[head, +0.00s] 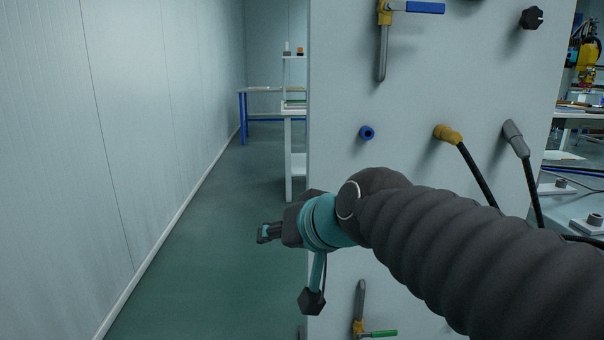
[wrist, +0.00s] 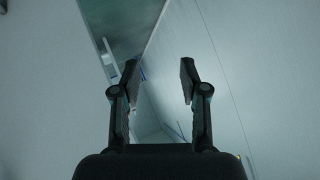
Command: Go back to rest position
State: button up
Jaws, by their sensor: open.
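My gripper (head: 268,233) is at the end of my dark, ribbed arm, left of the white panel (head: 420,85) in the head view. In the wrist view my gripper (wrist: 159,82) has its two fingers apart with nothing between them. The panel carries a blue-handled valve (head: 418,7) at the top, a small blue socket (head: 366,132), a yellow connector (head: 448,134) and a grey connector (head: 515,138) with black cables, and a green-handled valve (head: 380,333) low down. My arm hides part of the panel's lower half.
A pale wall (head: 60,130) runs along the left, with clear green floor (head: 190,260) between it and the panel. A table with blue legs (head: 243,115) and a white shelf unit (head: 297,165) stand farther back. A black knob (head: 531,18) is at the panel's upper right.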

jog(key=s+d+f+m+g+h, duration=0.1)
jog(key=s+d+f+h, duration=0.2)
jog(key=s+d+f, duration=0.4)
jog(key=s+d+f+m+g+h, duration=0.1)
jog(key=s+d+f+g+h, duration=0.1)
jog(key=s+d+f, duration=0.5)
jog(key=shift+s+d+f+h, duration=0.15)
jog(key=shift+d+f+h, duration=0.85)
jog(key=shift+d, duration=1.5)
jog(key=shift+f+y, duration=0.3)
